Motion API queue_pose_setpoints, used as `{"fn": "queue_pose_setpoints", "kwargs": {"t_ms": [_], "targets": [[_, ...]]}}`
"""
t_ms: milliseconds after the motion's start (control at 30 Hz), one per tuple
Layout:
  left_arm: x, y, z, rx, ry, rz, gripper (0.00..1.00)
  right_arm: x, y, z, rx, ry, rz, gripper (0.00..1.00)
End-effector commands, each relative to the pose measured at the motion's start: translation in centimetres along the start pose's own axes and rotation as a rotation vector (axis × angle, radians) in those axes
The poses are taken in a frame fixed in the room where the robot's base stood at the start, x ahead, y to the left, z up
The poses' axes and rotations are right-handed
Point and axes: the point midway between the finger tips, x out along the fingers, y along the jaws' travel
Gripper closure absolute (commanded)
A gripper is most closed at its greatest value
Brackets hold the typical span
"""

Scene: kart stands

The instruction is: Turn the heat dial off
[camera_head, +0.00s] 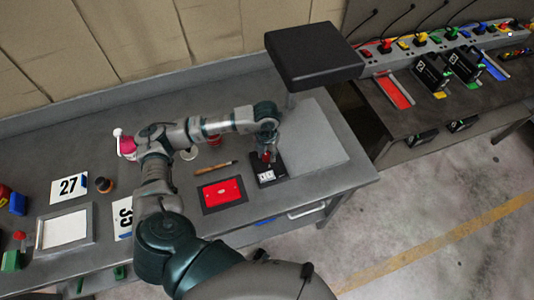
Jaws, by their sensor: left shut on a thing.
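A small black control box (265,181) with a white label stands on the grey bench, just right of the red plate. Something small and red shows on top of it, under my gripper; I take it for the heat dial, but it is mostly hidden. My left gripper (268,157) points down at the box from above and is shut on the dial. The dial's setting cannot be read from here. My right gripper is not in view.
A red plate on a dark mat (222,194) and a brown-handled tool (216,168) lie left of the box. A black press head (312,54) overhangs a grey plate (318,140) behind. Number cards, including 27 (68,188), lie at left.

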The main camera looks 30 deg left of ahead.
Motion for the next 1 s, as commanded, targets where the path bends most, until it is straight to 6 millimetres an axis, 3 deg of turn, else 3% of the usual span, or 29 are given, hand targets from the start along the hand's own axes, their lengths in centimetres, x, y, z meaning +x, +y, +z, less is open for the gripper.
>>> {"fn": "queue_pose_setpoints", "kwargs": {"t_ms": [367,400,500,833,1000], "targets": [[0.2,0.0,-0.1,-0.005,0.005,0.002,1.0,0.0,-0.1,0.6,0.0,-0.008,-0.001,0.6],[0.2,0.0,-0.1,-0.005,0.005,0.002,0.65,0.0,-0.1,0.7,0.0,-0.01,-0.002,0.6],[0.2,0.0,-0.1,-0.005,0.005,0.002,0.42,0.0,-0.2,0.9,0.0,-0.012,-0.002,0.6],[-0.1,0.0,0.0,-0.004,0.002,0.0,0.42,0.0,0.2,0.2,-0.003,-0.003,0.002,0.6],[-2.4,0.0,0.1,-0.003,-0.001,0.0,0.42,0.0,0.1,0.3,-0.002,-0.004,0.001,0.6]]}}
